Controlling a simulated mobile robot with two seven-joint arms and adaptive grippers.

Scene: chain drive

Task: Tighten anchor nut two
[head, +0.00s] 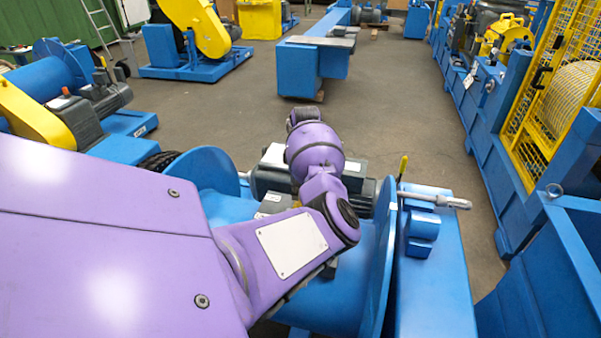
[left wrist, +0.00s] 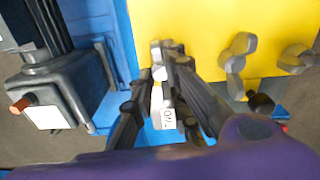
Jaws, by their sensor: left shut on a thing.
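My left gripper (left wrist: 164,72) is shut on a pale grey piece (left wrist: 157,98) in the left wrist view. A white label with dark marks shows on or beside this piece; its full shape is hidden between the fingers. The fingertips are in front of the edge of a yellow panel (left wrist: 190,30). Rounded grey pieces (left wrist: 240,62) show on the yellow panel to the right; I cannot tell whether any is anchor nut two. In the head view my purple left arm reaches over the blue drum and its fingers cannot be made out. My right gripper is not in view.
A grey motor (left wrist: 48,80) stands left in the left wrist view. In the head view a blue drum (head: 378,265) and blue frame (head: 435,285) lie below my arm. Yellow mesh guards (head: 545,100) stand at the right.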

